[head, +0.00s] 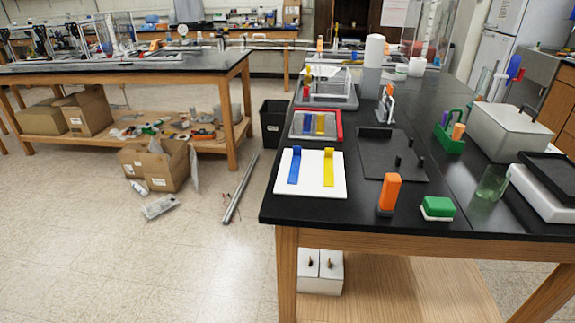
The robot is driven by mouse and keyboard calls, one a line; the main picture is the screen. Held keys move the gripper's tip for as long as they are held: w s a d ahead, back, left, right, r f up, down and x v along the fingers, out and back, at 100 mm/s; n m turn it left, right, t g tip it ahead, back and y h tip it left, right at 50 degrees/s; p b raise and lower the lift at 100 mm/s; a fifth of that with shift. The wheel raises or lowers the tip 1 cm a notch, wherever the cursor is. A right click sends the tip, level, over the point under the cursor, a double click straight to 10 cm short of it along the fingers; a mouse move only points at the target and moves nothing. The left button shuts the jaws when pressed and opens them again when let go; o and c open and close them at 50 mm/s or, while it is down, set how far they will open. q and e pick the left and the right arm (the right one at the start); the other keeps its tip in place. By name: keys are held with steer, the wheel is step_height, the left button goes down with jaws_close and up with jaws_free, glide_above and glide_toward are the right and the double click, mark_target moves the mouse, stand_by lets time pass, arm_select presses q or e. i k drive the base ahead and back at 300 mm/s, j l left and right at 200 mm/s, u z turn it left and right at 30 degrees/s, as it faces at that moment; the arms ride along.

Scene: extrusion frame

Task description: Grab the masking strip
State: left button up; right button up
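A white board (311,183) lies near the left front corner of the black table. A blue strip (294,166) and a yellow strip (328,168) lie on it, side by side and apart. Behind it, a grey-and-red tray (339,127) has a smaller blue strip (307,124) and yellow strip (320,124). I cannot tell which of these is the masking strip. Neither of my grippers shows in the head view.
On the black table (340,215) stand an orange block (389,194), a green-and-white block (437,208), a clear cup (492,182) and a dark plate (386,166). A lidded grey box (508,132) is at right. The front left edge is clear.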

mark_target(293, 174)
steer(key=i+j+z, duration=0.4)
steer(key=j, duration=0.15)
steer(key=i+j+z, duration=0.1)
steer(key=j+z, duration=0.3)
steer(key=j, duration=0.2)
steer(key=i+j+z, duration=0.1)
steer(key=j+z, duration=0.3)
steer(key=j, duration=0.25)
steer(key=j+z, duration=0.4)
steer(key=j, duration=0.3)
